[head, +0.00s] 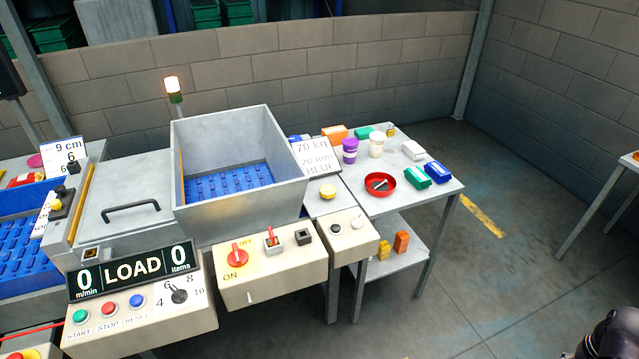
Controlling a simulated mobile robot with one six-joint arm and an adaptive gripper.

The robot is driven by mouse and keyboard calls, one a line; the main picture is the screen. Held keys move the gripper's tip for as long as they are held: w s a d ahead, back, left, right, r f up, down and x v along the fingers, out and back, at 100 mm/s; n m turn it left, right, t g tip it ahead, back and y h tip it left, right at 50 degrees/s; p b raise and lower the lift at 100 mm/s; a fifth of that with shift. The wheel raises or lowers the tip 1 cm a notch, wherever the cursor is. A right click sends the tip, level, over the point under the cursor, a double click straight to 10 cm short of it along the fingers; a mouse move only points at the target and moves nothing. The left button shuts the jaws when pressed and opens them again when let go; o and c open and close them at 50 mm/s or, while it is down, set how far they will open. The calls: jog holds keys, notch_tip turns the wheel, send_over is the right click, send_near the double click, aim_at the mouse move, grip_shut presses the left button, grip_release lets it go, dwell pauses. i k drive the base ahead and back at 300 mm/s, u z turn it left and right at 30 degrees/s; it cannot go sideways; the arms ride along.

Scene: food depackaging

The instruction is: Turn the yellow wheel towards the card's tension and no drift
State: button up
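A small round yellow wheel (328,192) sits on a grey plate to the right of the open metal hopper. A white card (317,155) stands just behind it. Its print seems to read "70 kg", "20 mm" and "BLUE", though the small figures are hard to read. No scale or pointer can be made out by the wheel. My gripper's fingers do not show; only a dark part, perhaps of my arm, cuts into the lower right corner. Nothing is touching the wheel.
The open hopper (240,212) rises left of the wheel. In front are a control box with a red switch (237,258) and a smaller box (350,232). A side table (440,188) at right holds a red dish (380,184), jars and packets. The floor at right is mostly clear.

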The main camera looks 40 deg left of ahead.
aim_at(326, 190)
jog(key=u, duration=0.4)
jog(key=i, duration=0.65)
jog(key=u, duration=0.9)
jog(key=i, duration=0.65)
jog(key=u, duration=0.35)
